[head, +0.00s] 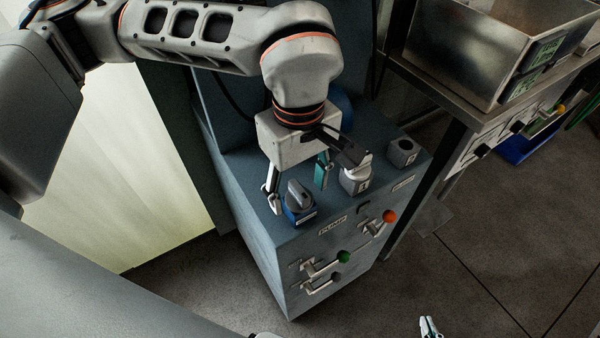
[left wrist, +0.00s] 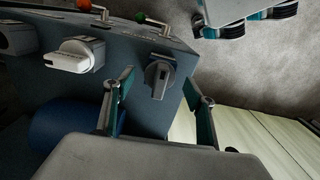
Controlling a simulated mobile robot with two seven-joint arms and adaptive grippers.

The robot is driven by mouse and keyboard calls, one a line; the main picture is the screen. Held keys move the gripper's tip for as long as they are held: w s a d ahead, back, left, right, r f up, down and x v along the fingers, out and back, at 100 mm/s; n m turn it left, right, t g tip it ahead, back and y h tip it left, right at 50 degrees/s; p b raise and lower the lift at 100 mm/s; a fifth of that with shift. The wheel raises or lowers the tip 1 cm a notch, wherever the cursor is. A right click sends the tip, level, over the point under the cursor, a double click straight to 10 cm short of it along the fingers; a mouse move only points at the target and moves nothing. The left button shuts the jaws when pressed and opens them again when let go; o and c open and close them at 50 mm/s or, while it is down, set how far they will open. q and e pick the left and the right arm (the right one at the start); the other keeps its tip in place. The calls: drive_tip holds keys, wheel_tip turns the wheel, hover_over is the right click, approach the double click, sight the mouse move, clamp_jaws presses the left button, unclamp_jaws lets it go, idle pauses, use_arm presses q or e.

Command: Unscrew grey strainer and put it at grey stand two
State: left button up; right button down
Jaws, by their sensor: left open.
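The dark grey strainer (head: 297,193) sits upright in a blue block at the front left corner of the cabinet top. It also shows in the left wrist view (left wrist: 158,75). My left gripper (head: 298,197) is open above it, pointing down, with one finger on each side; I cannot tell whether they touch it. A second, whitish cap (head: 357,168) sits on a grey block to its right. Further right is an empty grey stand (head: 403,152) with a round hole. My right gripper (head: 430,327) is mostly cut off at the bottom edge.
The cabinet's (head: 285,255) front has a PUMP label and lever handles with green (head: 344,257), orange (head: 389,216) and dark knobs. A bench with a metal bin (head: 455,50) stands at right. The floor at lower right is clear.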

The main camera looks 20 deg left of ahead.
use_arm(q)
drive_tip(key=shift+f, duration=0.25)
